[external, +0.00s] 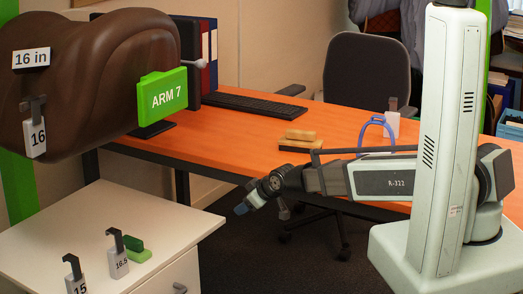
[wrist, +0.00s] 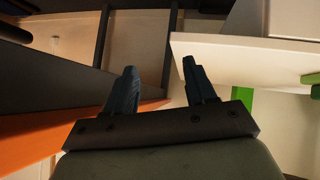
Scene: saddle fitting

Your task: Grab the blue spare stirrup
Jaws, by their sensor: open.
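The blue stirrup (external: 365,128) stands on the orange desk (external: 230,130) in the external view, behind my forearm. Its lower part is partly hidden by my arm. My gripper (external: 241,209) is well to the left of the stirrup and lower in the picture, in front of the desk edge. In the wrist view my gripper (wrist: 159,66) has its two dark fingers apart with nothing between them. The stirrup does not show in the wrist view.
A grey-white tagged block (external: 393,122) stands by the stirrup. Tan and dark blocks (external: 298,138) lie left of it. A keyboard (external: 245,105) and black chair (external: 367,75) are behind. A white cabinet (external: 185,225) with hooked tags and the brown saddle form (external: 90,70) are left.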

